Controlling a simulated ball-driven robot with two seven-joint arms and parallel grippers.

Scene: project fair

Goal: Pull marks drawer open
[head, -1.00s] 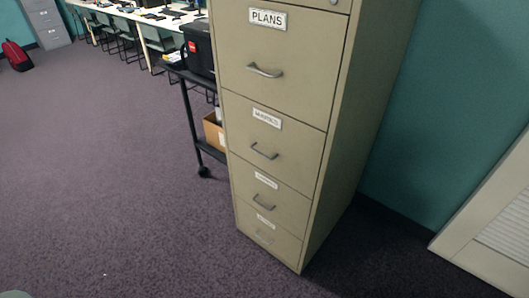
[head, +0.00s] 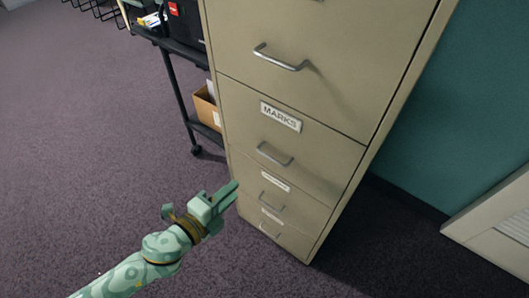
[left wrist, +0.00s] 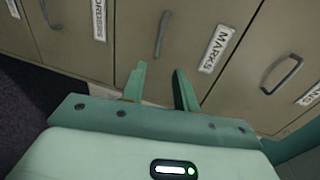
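The beige filing cabinet (head: 295,180) stands closed in the head view. The marks drawer (head: 310,148) bears a white MARKS label (head: 281,116) above its metal bar handle (head: 274,154). In the left wrist view the marks label (left wrist: 216,48) and marks handle (left wrist: 161,33) show past the fingers. My left gripper (head: 229,190) is in front of the cabinet, lower and left of the marks handle in the head view. The left wrist view shows its fingers (left wrist: 159,80) apart with nothing between them, short of the handle. My right gripper is out of view.
The plans drawer handle (head: 282,57) is above, and lower drawer handles (head: 271,202) are below. A black cart (head: 177,95) with a cardboard box (head: 207,107) stands left of the cabinet. A pale panel (head: 495,225) is at right. Carpet (head: 80,150) at left is clear.

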